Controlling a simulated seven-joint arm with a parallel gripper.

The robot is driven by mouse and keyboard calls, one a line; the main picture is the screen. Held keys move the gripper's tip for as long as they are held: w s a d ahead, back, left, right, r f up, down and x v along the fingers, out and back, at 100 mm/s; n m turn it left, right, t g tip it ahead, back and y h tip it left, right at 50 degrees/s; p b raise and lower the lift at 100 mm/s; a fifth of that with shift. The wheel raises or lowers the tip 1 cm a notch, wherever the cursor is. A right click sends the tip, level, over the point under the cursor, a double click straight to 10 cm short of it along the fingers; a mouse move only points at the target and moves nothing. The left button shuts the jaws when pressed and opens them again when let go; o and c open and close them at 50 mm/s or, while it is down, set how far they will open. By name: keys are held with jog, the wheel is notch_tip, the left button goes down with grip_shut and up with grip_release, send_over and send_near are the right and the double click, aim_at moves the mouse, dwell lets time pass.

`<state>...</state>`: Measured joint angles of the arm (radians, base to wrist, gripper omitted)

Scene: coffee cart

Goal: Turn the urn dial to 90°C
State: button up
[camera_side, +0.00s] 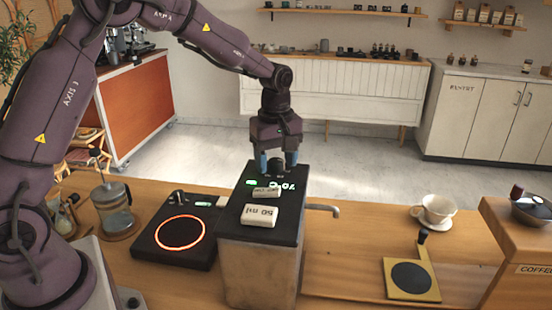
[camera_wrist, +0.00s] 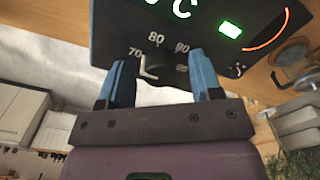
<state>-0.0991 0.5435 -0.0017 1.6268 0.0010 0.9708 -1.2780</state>
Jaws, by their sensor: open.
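The urn (camera_side: 258,265) is a grey box with a black top in the middle of the counter. Its dark dial (camera_wrist: 162,66) shows in the wrist view, with marks 70, 80 and 90 and a further, unclear one around it. A white mark on the dial's left side lies nearest the 70; its exact reading is unclear. My gripper (camera_side: 277,162) is open over the far end of the urn's top. In the wrist view its blue fingers (camera_wrist: 161,72) stand on either side of the dial, with visible gaps; I cannot tell their height relative to it.
White blocks, one marked 50 ml (camera_side: 258,215), lie on the urn's top. A hotplate with a glowing red ring (camera_side: 180,233) and a glass press (camera_side: 113,208) stand left. A tap (camera_side: 324,208) juts right. A cup (camera_side: 438,209) and a yellow-framed stand (camera_side: 411,279) are further right.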

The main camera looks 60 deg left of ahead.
jog(key=c, duration=0.9)
jog(key=shift+m, duration=0.4)
jog(key=m, duration=0.4)
jog(key=shift+m, duration=0.3)
jog(key=m, duration=1.1)
jog(key=shift+r+m, duration=0.1)
jog(key=shift+m, duration=0.3)
jog(key=m, duration=0.6)
jog(key=shift+m, duration=0.3)
